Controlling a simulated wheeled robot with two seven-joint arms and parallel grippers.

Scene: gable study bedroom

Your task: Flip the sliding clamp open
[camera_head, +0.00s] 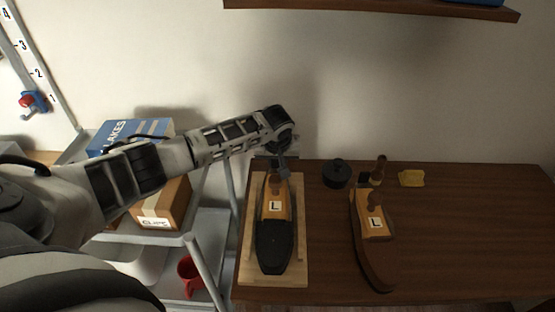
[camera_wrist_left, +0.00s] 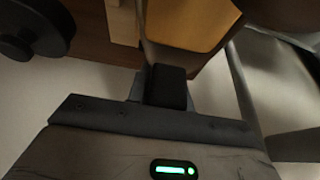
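A light wooden board (camera_head: 247,262) lies at the left end of the dark table. On it rests a tan shoe form (camera_head: 275,191) marked L, with a black front part (camera_head: 273,246). My left gripper (camera_head: 283,170) points down at the form's far end, over or against it. In the left wrist view a dark block (camera_wrist_left: 166,87) sits at the middle of the gripper's front, with the tan form (camera_wrist_left: 190,22) beyond it. I cannot separate the two fingers or tell whether they hold anything. The sliding clamp is not clearly visible; the gripper covers that end. My right gripper is out of view.
A second brown form (camera_head: 375,250) marked L stands to the right. A round black object (camera_head: 336,174) and a yellow item (camera_head: 411,178) lie behind. A grey shelf cart (camera_head: 196,240) with boxes and a red mug (camera_head: 189,276) stands left. The table's right side is clear.

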